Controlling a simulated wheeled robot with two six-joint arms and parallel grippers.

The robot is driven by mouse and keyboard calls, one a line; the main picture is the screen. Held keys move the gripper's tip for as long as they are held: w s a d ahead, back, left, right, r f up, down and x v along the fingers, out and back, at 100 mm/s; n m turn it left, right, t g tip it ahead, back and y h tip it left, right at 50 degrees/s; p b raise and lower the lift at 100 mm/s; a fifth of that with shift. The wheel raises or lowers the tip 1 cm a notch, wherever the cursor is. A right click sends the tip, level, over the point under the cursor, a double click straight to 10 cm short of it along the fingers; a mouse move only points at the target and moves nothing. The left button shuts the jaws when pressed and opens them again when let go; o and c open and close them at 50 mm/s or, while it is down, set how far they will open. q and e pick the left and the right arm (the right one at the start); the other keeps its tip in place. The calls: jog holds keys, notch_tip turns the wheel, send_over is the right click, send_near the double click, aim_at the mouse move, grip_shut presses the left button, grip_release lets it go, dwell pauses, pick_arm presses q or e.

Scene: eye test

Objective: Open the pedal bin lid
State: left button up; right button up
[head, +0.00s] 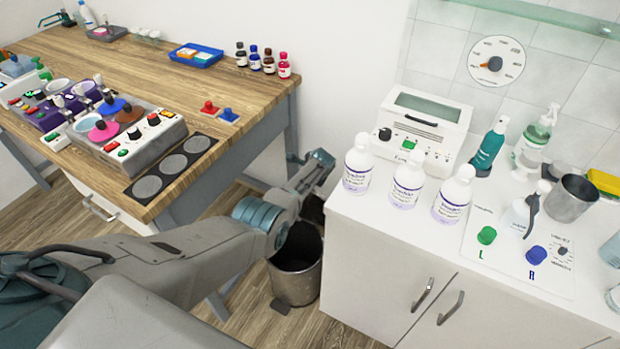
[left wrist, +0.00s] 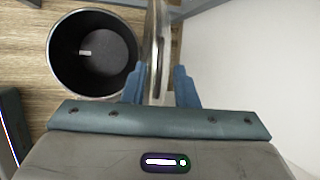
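The pedal bin (head: 298,277) stands on the floor between the wooden bench and the white cabinet. Its round mouth is open and dark inside; it also shows in the left wrist view (left wrist: 94,55). Its lid (head: 312,209) is up on edge behind the mouth. In the left wrist view the lid (left wrist: 157,50) is seen nearly edge-on, between the two blue fingers. My left gripper (left wrist: 160,86) appears shut on the lid. In the head view the fingertips are largely hidden behind my left wrist. A dark pedal (head: 283,306) is at the bin's foot. My right gripper is not in view.
The white cabinet (head: 375,262) stands close to the bin's right. The wooden bench (head: 215,65), with switch panels and bottles, is to the left. Wooden floor (head: 265,325) is clear before the bin.

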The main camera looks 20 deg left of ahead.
pick_arm(q)
jog(key=p+v, duration=0.3)
jog(key=v, duration=0.7)
jog(key=shift+r, duration=0.15)
jog(key=shift+s, duration=0.1)
